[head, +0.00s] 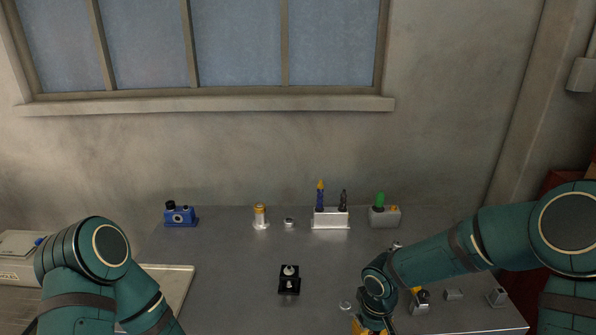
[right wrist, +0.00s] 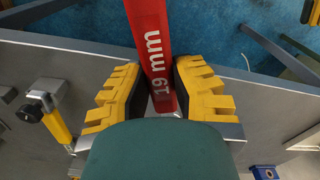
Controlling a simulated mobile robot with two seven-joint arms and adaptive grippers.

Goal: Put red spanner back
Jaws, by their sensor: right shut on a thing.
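The red spanner (right wrist: 152,40), marked "19 mm", is between the yellow fingers of my right gripper (right wrist: 157,88) in the right wrist view. The gripper is shut on it, and the spanner's far end runs out of the top of the picture. In the head view only a yellow part of my right gripper (head: 358,325) shows at the bottom edge, and I cannot make out the spanner there. My left arm comes in at the lower left, but its gripper is out of the picture. I cannot tell which holder belongs to the spanner.
A grey table (head: 230,260) has a black block (head: 289,284) in the middle. A blue device (head: 180,215), a white tool holder (head: 331,219) and a grey block with a green handle (head: 384,216) line its back. A yellow-handled tool (right wrist: 57,128) stands left in the wrist view.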

